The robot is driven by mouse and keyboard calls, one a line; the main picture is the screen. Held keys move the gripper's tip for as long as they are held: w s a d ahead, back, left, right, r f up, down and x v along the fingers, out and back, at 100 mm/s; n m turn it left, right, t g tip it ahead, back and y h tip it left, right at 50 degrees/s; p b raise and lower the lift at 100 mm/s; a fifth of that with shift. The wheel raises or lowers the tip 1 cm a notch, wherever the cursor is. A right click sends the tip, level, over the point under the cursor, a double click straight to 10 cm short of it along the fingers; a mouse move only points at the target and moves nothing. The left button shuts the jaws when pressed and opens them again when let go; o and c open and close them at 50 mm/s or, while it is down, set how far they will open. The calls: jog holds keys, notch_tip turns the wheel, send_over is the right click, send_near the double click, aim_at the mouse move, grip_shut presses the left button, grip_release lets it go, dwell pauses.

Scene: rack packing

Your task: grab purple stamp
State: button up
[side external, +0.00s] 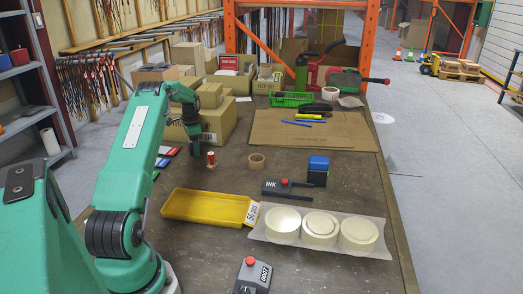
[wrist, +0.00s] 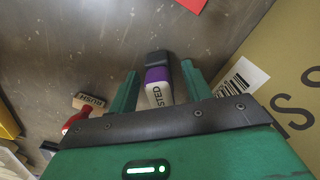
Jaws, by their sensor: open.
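In the wrist view, the purple stamp (wrist: 158,75) has a black end, a purple band and a white part with letters ending in "STED". My gripper (wrist: 159,69) is open, with one finger on each side of the stamp. A small gap shows between the stamp and each finger; I cannot tell whether either touches it. In the side view, my gripper (side external: 195,147) is low over the table beside the cardboard boxes. I cannot make out the purple stamp there.
A cardboard box (wrist: 285,85) stands close on the right in the wrist view. A red-handled wooden stamp (wrist: 88,103) is at left; it also shows in the side view (side external: 211,160).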

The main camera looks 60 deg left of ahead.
grip_shut()
dwell(0.3)
jog(key=shift+r, duration=0.15)
jog(key=shift+r, duration=0.55)
notch_tip(320, 180, up, 3)
jog(key=shift+d+r, duration=0.1)
jog(key=w+d+r, duration=0.5)
jog(key=d+r, duration=0.1)
jog(key=d, duration=0.4)
jog(key=shift+d+r, duration=0.2)
jog(key=shift+r, duration=0.05)
dwell(0.4)
